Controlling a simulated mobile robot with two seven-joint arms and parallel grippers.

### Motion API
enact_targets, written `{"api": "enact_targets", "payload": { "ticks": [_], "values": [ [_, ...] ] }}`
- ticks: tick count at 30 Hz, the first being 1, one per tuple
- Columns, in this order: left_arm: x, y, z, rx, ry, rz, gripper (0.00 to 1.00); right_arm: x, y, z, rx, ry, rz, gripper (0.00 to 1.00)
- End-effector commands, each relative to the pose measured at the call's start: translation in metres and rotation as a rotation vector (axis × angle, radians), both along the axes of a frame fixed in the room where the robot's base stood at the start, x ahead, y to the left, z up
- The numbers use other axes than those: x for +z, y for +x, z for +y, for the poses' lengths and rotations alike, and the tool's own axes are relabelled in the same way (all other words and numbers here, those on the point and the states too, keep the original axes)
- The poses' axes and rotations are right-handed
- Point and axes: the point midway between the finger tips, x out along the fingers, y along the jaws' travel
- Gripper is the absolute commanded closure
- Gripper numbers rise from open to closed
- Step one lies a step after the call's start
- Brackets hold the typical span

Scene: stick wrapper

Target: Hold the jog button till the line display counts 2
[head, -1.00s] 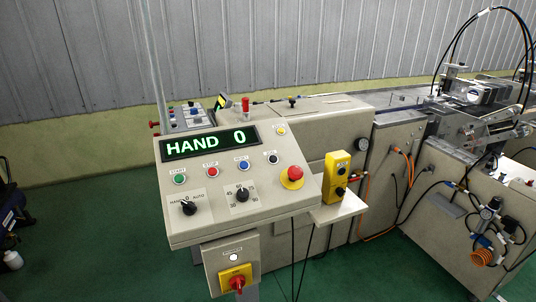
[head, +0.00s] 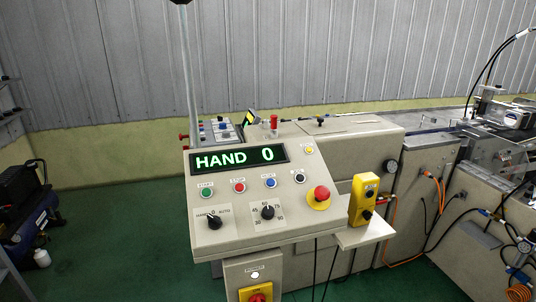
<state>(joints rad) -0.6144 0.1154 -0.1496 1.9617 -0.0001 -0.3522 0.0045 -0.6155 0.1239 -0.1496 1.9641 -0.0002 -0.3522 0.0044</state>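The line display (head: 238,157) on the sloped control panel (head: 240,232) reads "HAND 0" in green-white characters. Below it is a row of buttons: green (head: 206,193), red (head: 239,187), blue (head: 270,183) and black (head: 299,177). The black button's small label may read JOG, but I cannot be sure. A yellow pendant box (head: 363,197) with dark controls stands on a side shelf; its lettering is too small to read. Neither of my grippers is in view, and nothing touches the panel.
A red emergency stop (head: 321,193) and two black rotary selectors (head: 213,222) are on the panel. A red-and-yellow switch (head: 257,293) sits below it. The machine body extends right with orange hoses (head: 391,240). A dark compressor-like unit (head: 30,210) stands left; green floor between is clear.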

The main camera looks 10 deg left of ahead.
Motion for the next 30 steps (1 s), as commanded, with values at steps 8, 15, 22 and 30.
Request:
{"api": "enact_targets", "payload": {
  "ticks": [8, 15, 22, 30],
  "values": [
    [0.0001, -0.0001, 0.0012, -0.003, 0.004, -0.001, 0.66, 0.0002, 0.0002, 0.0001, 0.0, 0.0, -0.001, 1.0],
    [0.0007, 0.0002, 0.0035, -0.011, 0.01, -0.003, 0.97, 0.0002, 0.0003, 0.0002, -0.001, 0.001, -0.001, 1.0],
    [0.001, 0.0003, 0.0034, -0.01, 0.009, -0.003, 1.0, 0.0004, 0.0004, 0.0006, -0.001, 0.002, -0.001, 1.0],
    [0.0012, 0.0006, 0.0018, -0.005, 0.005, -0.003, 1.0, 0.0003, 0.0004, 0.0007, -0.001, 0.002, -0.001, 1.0]
  ]
}}
